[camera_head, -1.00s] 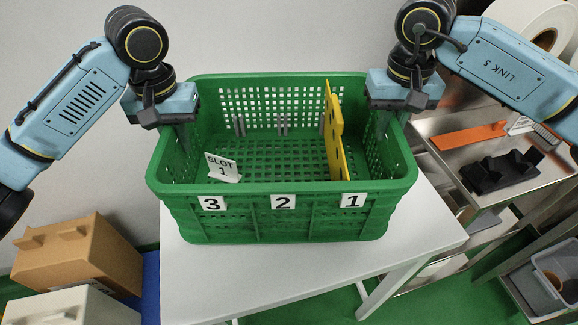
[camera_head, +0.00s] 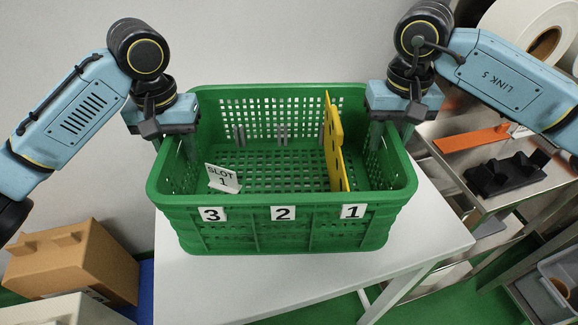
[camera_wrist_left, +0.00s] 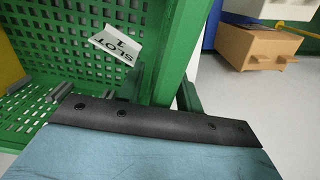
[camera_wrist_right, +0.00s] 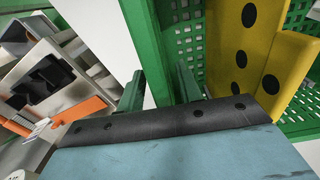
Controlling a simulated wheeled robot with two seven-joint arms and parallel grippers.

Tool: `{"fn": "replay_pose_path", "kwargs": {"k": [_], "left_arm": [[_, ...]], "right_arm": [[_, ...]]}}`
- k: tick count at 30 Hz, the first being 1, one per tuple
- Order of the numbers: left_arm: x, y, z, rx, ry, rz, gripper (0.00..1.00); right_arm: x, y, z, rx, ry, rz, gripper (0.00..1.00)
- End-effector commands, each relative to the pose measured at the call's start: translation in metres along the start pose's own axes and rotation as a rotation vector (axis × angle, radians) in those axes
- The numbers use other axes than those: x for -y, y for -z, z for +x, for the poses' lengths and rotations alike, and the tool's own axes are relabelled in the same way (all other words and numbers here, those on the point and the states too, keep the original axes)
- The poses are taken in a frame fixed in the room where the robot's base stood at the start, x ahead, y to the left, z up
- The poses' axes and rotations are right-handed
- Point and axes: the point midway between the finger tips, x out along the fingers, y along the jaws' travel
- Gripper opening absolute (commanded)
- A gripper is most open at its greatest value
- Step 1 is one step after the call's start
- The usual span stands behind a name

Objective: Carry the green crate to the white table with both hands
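The green crate (camera_head: 281,240) is upright over the white table (camera_head: 270,300) and appears to rest on it. Inside are a yellow panel with black dots (camera_head: 333,150) near slot 1 and a tilted white "SLOT 1" card (camera_head: 222,178). My left gripper (camera_head: 176,145) is at the crate's left rim, and my right gripper (camera_head: 391,138) is at its right rim. The left wrist view (camera_wrist_left: 160,93) and right wrist view (camera_wrist_right: 158,88) show the fingers on both sides of each rim, spread with some gap. The crate's underside is hidden.
A metal bench (camera_head: 440,165) at the right carries an orange part (camera_head: 472,138) and a black part (camera_head: 508,174). A grey bin (camera_head: 560,285) is at the lower right. The tabletop's front is bare.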

Motion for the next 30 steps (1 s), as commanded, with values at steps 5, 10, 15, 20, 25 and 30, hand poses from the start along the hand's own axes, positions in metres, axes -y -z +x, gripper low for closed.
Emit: {"fn": "replay_pose_path", "kwargs": {"k": [5, 10, 15, 20, 25, 30], "left_arm": [[0.0, 0.001, -0.012, -0.005, 0.001, 0.0, 0.35], [0.001, 0.002, -0.041, -0.007, 0.002, 0.0, 0.35], [0.001, 0.001, -0.074, -0.006, 0.002, -0.001, 0.35], [0.001, 0.001, -0.099, -0.004, 0.001, -0.002, 0.35], [0.001, 0.001, -0.115, -0.001, 0.001, -0.002, 0.35], [0.0, 0.0, -0.12, 0.0, 0.001, -0.001, 0.35]], "right_arm": [[0.0, 0.0, 0.0, 0.0, 0.0, -0.001, 0.35], [0.0, 0.0, 0.0, 0.0, 0.0, -0.001, 0.35], [0.0, 0.0, 0.0, 0.0, 0.0, -0.001, 0.35], [0.0, 0.0, 0.0, 0.0, 0.0, -0.001, 0.35], [0.0, 0.0, 0.0, 0.0, 0.0, -0.001, 0.35], [0.0, 0.0, -0.005, -0.001, 0.0, 0.0, 0.35]]}}
